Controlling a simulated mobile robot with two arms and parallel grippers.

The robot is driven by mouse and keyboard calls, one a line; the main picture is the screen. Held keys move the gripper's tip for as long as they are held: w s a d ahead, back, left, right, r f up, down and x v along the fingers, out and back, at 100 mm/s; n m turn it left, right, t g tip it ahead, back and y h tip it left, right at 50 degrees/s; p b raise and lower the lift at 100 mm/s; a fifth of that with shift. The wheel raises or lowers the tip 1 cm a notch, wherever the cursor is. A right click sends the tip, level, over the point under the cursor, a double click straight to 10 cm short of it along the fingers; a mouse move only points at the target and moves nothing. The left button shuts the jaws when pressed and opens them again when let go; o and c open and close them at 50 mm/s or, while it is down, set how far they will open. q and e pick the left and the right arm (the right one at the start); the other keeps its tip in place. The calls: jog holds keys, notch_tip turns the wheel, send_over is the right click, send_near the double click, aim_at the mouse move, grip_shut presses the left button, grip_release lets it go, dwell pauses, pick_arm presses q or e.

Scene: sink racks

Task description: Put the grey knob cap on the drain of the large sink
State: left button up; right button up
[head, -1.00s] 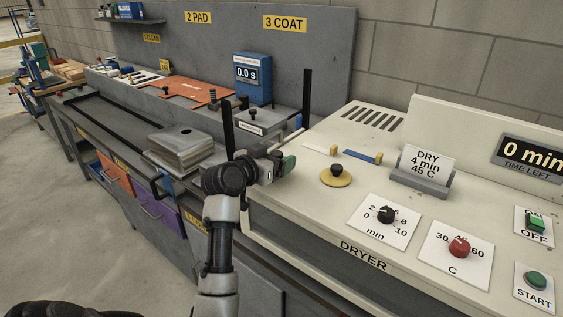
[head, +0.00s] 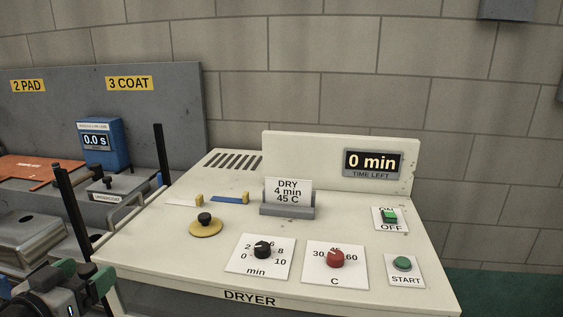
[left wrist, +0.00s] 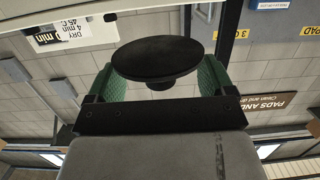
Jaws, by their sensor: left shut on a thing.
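My left gripper (head: 88,292) shows at the lower left edge of the head view, beside the dryer's front left corner. In the left wrist view, its green-padded fingers (left wrist: 158,86) are shut on the knob of a dark round cap (left wrist: 157,58), which looks like the grey knob cap. The cap's wide disc lies beyond the fingertips; I cannot make it out in the head view. No sink or drain is visible. My right gripper is not in view.
The dryer top (head: 160,235) holds a yellow disc with a black knob (head: 205,227), a card stand (head: 287,209), dials and buttons. To the left are a blue timer (head: 98,143), an orange board (head: 35,170), a metal stack (head: 30,238) and upright black posts (head: 161,155).

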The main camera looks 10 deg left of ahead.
pick_arm(q)
jog(key=s+d+f+n+y, duration=0.1)
jog(key=d+f, duration=0.9)
jog(key=f, duration=0.2)
jog(key=s+d+f, duration=0.2)
jog(key=s+d, duration=0.3)
jog(key=d, duration=0.4)
jog(key=shift+d+f, duration=0.2)
jog(key=shift+f, duration=0.2)
